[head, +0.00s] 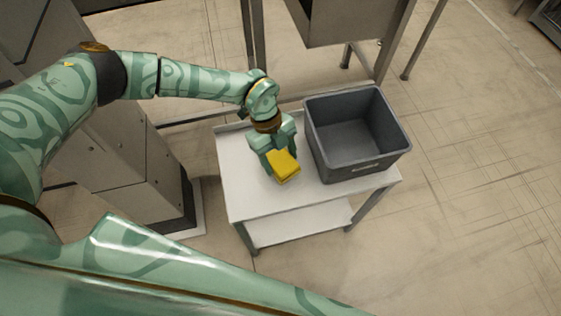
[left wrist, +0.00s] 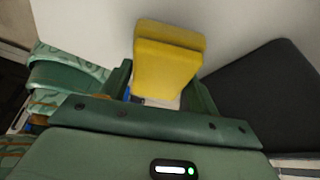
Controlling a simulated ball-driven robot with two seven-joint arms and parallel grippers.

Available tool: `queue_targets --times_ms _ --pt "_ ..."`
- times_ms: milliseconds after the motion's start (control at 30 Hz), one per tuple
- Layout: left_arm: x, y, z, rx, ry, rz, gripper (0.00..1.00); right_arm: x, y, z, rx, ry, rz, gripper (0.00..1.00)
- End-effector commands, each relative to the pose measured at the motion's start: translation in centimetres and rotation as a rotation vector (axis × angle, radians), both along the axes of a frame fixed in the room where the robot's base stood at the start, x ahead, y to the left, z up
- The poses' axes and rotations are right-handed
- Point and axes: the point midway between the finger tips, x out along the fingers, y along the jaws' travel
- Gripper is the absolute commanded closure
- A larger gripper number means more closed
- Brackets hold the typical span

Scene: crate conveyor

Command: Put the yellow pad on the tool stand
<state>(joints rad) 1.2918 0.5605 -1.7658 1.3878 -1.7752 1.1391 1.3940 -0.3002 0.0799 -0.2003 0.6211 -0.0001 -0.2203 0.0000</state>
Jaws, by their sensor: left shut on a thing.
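The yellow pad (head: 284,165) is between the fingers of my left gripper (head: 279,164), which is shut on it. The pad also shows in the left wrist view (left wrist: 168,62), with its far end sticking out past the fingertips. My left gripper (left wrist: 165,85) points down at the white top of the small metal stand (head: 240,197). The pad is over the left half of that top, left of the crate. I cannot tell whether the pad touches the surface. My right gripper is not in view.
An empty dark grey crate (head: 368,172) stands on the right part of the stand, close to the left gripper. A grey machine housing (head: 130,165) is left of the stand. Metal legs and a bin (head: 345,20) are behind it. The stand's front left surface is clear.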

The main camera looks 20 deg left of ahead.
Motion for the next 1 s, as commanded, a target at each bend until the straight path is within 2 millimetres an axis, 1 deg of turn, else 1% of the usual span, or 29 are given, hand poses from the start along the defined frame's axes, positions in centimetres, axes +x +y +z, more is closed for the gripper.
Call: queue_targets --times_ms 33,100,133,167,300,333,400,667,733,867,1000 --pt "-0.3 0.0 -2.0 0.001 0.01 -0.003 0.57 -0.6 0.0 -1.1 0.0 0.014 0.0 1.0" --pt "-0.3 0.0 -2.9 0.001 0.009 -0.003 0.57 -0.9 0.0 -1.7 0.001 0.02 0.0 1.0" --pt "-0.3 0.0 -2.9 0.001 0.009 -0.002 0.56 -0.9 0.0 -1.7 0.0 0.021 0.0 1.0" --pt "-0.3 0.0 -2.9 0.001 0.007 -0.003 0.6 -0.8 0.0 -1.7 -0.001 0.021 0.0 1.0" --pt "-0.2 0.1 -2.5 0.002 0.003 -0.002 0.6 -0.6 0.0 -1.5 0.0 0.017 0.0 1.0" --pt "-0.2 0.1 -2.5 0.002 0.003 -0.002 0.33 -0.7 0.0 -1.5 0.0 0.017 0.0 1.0" --pt "-0.2 0.1 -2.5 0.002 0.003 -0.002 0.17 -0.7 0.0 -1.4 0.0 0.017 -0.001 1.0" --pt "-0.2 0.1 -2.4 0.001 0.004 -0.002 0.17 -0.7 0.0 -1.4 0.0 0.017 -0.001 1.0" --pt "-0.1 0.2 -2.0 0.002 0.002 -0.001 0.17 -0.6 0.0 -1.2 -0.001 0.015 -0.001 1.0" --pt "0.3 0.8 0.0 0.002 -0.001 0.001 0.17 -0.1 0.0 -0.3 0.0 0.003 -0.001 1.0" --pt "1.1 1.9 3.3 0.002 -0.005 0.001 0.17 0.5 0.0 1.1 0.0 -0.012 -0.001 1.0"
